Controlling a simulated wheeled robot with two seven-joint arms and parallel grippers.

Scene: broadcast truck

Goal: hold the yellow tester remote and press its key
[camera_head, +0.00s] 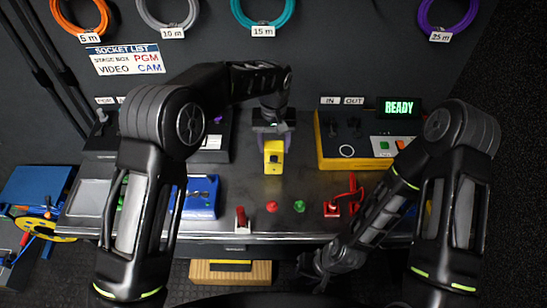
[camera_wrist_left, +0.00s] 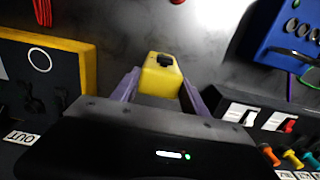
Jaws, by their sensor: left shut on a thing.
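The yellow tester remote (camera_head: 274,163) is in the middle of the head view, held above the grey bench. In the left wrist view the remote (camera_wrist_left: 157,82) sits between two purple fingers, its dark key (camera_wrist_left: 165,60) facing up at the far end. My left gripper (camera_head: 273,143) is shut on the remote. My right gripper (camera_head: 322,268) is low in the head view, in front of the bench edge and apart from the remote. Its fingers are dark and small, so I cannot tell whether they are open.
A yellow-edged tester box (camera_head: 345,160) stands right of the remote, under a lit READY display (camera_head: 402,107). A red knob (camera_head: 272,207), a green knob (camera_head: 299,206) and red connectors (camera_head: 345,207) lie along the front. A blue box (camera_head: 202,198) is at left.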

